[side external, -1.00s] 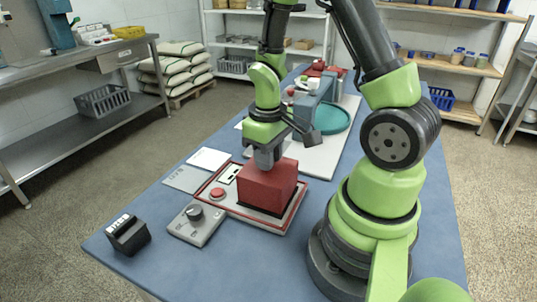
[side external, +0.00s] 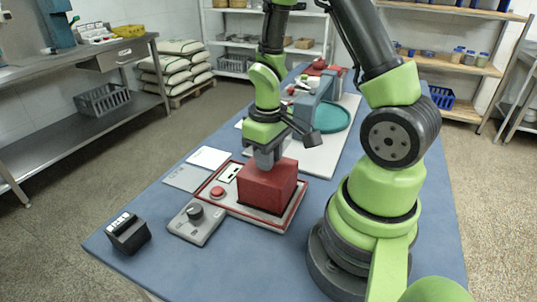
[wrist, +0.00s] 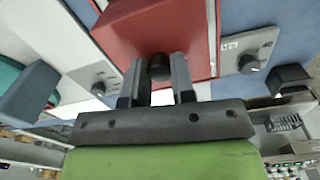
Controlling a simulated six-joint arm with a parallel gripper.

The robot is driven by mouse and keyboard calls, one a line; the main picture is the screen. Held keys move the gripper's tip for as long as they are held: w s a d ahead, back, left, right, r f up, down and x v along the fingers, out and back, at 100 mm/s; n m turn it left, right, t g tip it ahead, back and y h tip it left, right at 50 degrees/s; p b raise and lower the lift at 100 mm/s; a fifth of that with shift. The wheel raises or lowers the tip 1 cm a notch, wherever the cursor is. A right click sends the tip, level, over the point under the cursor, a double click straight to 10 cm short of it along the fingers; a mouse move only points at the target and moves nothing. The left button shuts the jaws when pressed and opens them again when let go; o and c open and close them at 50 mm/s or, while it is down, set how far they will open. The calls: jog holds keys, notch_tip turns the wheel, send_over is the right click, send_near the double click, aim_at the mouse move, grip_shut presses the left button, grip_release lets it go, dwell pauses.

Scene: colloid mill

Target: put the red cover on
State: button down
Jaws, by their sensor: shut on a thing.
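The red cover (side external: 267,187) is a box-like block standing on the right part of a red-rimmed grey panel (side external: 233,209) on the blue table. It looks level, and its lower edge appears to meet the panel; whether it is fully seated I cannot tell. My gripper (side external: 266,158) is above the cover, pointing down, and its jaws are shut on the cover's dark knob. In the wrist view the knob (wrist: 159,67) sits between the two fingers, with the red cover (wrist: 130,30) behind it.
A red button (side external: 217,193) is on the panel's left part. A grey box with a black dial (side external: 195,225) and a black block (side external: 128,234) stand in front to the left. A teal round tray (side external: 333,118) and a blue-grey upright part (side external: 310,100) are behind.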

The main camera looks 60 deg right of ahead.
dwell(0.3)
jog(key=shift+c, duration=2)
grip_release()
jog(key=shift+r, duration=3.5)
grip_shut()
